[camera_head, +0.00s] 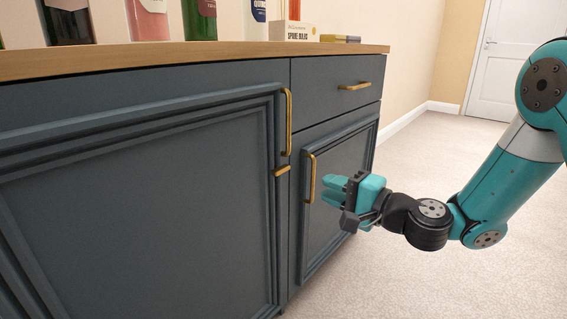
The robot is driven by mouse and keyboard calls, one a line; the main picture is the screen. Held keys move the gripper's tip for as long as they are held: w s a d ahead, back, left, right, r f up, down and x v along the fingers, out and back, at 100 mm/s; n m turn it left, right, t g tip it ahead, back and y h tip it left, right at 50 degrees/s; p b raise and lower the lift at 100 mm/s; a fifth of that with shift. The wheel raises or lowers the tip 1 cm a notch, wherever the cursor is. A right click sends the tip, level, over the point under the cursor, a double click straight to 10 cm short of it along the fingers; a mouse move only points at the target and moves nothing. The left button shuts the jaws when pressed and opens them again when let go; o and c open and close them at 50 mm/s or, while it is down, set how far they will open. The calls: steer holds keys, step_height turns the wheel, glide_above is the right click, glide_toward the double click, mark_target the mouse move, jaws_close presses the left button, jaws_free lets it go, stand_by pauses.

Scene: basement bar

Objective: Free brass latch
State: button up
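A small brass latch (282,170) sits on the right edge of the large blue-grey cabinet door (140,205), just below that door's long brass handle (288,122). It lies across the narrow gap beside the door, and the door looks closed. My gripper (327,190) is to the right of the latch and lower, in front of the smaller right door. Its teal fingers point left towards the cabinet. Nothing shows between them, but their opening is hard to judge from this angle. The gripper appears apart from the latch.
The smaller right door (340,185) has its own upright brass handle (311,178) close to my fingertips. A drawer (336,84) is above it. Bottles and a small box (293,31) stand on the wooden countertop (200,53). The carpet (440,275) at right is clear.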

mark_target(284, 171)
steer(key=x, duration=1.2)
steer(key=shift+w+a+b, duration=0.25)
steer(key=shift+a+b, duration=0.05)
steer(key=shift+b, duration=0.05)
jaws_close()
